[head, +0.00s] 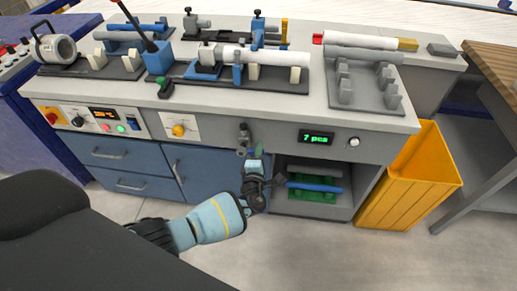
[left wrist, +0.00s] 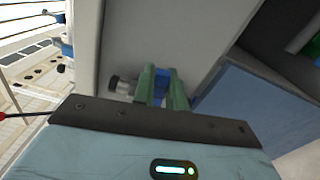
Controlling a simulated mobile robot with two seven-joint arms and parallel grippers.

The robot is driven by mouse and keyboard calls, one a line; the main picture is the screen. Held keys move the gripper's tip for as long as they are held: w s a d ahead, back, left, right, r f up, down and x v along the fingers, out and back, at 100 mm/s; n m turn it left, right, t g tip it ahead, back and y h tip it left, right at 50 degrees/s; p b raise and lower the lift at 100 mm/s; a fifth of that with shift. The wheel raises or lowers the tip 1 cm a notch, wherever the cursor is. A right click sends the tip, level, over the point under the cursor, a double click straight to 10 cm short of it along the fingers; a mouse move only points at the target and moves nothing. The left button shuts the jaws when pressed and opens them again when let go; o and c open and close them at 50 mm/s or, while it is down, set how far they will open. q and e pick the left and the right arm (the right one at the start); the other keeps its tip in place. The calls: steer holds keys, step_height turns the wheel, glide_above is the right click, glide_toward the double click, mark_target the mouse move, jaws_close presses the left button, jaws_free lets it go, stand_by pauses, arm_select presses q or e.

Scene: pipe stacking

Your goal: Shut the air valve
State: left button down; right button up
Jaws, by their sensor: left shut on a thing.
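The air valve (head: 243,138) is a small grey fitting on the front panel of the bench, below the worktop edge. Its metal body also shows in the left wrist view (left wrist: 122,86), left of the fingers. My left gripper (head: 256,154) reaches up to the valve from below. Its green fingers (left wrist: 161,86) are shut on the valve's blue handle (left wrist: 161,76) in the left wrist view. The fingers and the gripper partly hide the handle, so its exact angle cannot be told. My right gripper is in neither view.
An open shelf bay with a blue pipe (head: 315,187) lies right of the gripper. Blue cabinet doors (head: 222,173) stand left of it. A yellow bin (head: 412,180) stands at the right. A yellow knob (head: 179,130) and a counter display (head: 316,137) flank the valve.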

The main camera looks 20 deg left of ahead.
arm_select(q)
steer(key=shift+f+m, duration=0.5)
steer(key=shift+m, duration=0.3)
steer(key=c, duration=1.4)
jaws_free()
steer(key=shift+c, duration=0.2)
steer(key=shift+s, duration=0.2)
steer(key=p+v, duration=0.2)
steer(key=v, duration=0.5)
steer(key=shift+s, duration=0.25)
